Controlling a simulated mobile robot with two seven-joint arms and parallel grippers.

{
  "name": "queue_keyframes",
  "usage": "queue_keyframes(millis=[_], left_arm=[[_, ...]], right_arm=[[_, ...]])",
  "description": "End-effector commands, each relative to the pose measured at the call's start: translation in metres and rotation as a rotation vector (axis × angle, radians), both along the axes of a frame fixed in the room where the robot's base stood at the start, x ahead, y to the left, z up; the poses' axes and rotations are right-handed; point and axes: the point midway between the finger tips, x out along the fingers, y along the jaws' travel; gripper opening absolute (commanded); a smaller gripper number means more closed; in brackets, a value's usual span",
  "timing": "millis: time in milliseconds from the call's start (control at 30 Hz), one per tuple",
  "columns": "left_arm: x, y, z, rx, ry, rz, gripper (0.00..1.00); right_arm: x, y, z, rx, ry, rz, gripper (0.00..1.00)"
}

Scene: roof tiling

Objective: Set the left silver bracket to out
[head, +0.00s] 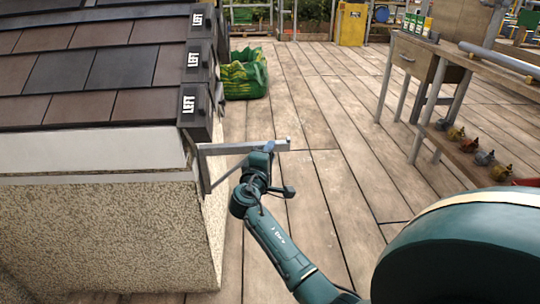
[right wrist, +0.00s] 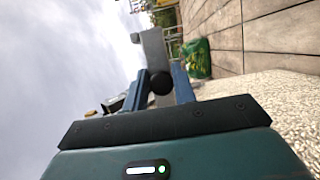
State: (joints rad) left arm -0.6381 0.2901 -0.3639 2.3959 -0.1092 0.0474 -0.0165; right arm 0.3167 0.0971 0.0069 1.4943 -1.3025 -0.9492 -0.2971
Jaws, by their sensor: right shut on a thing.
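The silver bracket (head: 228,148) is fixed at the corner of the rough-plastered wall, below the roof edge. Its arm sticks out to the right from the wall and ends in a small raised tip. A slanted brace runs below it, partly behind my gripper. My right gripper (head: 266,150) is at the outer part of the bracket arm and shut on it. In the right wrist view the bracket (right wrist: 154,48) rises beyond my two blue fingers (right wrist: 162,88), with a dark round knob between them. My left gripper is not in view.
The tiled roof (head: 75,75) has dark edge tiles marked LEFT (head: 194,60). A green and yellow bag (head: 243,75) lies on the plank floor behind. A workbench (head: 440,62) with a shelf stands at the right. The floor between wall and bench is clear.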

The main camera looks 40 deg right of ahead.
Motion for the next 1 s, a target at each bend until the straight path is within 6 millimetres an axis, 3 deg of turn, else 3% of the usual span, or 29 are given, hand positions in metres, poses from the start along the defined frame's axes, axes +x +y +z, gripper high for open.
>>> queue_keyframes(millis=[33,833,867,1000], left_arm=[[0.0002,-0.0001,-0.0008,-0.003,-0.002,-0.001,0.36],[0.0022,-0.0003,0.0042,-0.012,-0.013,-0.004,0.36],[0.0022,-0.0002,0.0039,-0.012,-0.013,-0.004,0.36],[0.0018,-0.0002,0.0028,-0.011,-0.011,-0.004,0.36]], right_arm=[[0.0000,0.0026,-0.0072,0.008,0.011,-0.005,0.00],[-0.0024,0.0065,-0.0079,0.011,0.014,-0.048,0.00],[-0.0025,0.0065,-0.0080,0.011,0.014,-0.048,0.29],[-0.0023,0.0057,-0.0068,0.009,0.011,-0.048,0.41]])
